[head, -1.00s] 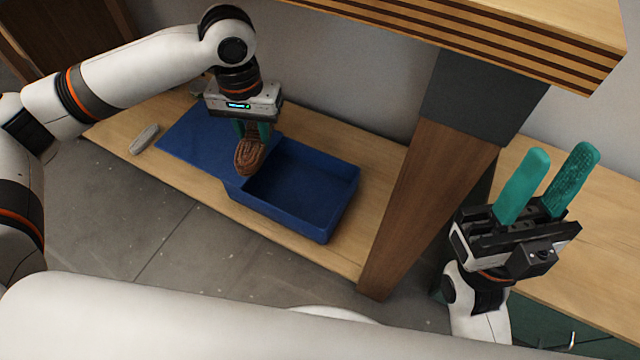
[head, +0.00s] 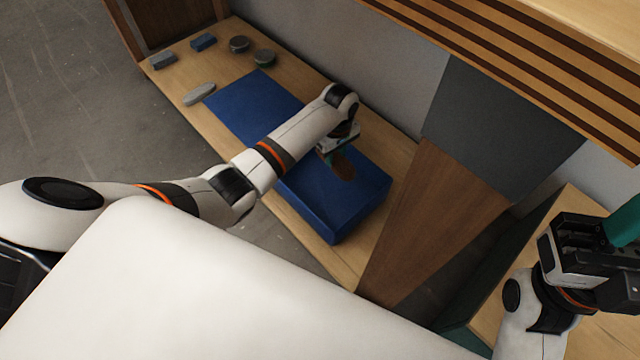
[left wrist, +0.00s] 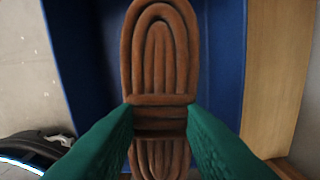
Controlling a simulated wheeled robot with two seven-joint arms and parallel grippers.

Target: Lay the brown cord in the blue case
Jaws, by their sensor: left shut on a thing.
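The brown cord (head: 344,168) is a coiled, bound bundle. My left gripper (head: 332,158) is shut on it and holds it over the open half of the blue case (head: 361,217). In the left wrist view the coil (left wrist: 160,50) stands between the two green fingers (left wrist: 160,130), with the case's blue inside (left wrist: 218,60) behind and around it. I cannot tell whether the cord touches the case floor. The case's lid (head: 250,100) lies flat open to the left. My right gripper (head: 622,222) is at the right edge, partly cut off; one green finger shows.
The case rests on a wooden shelf (head: 400,160).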

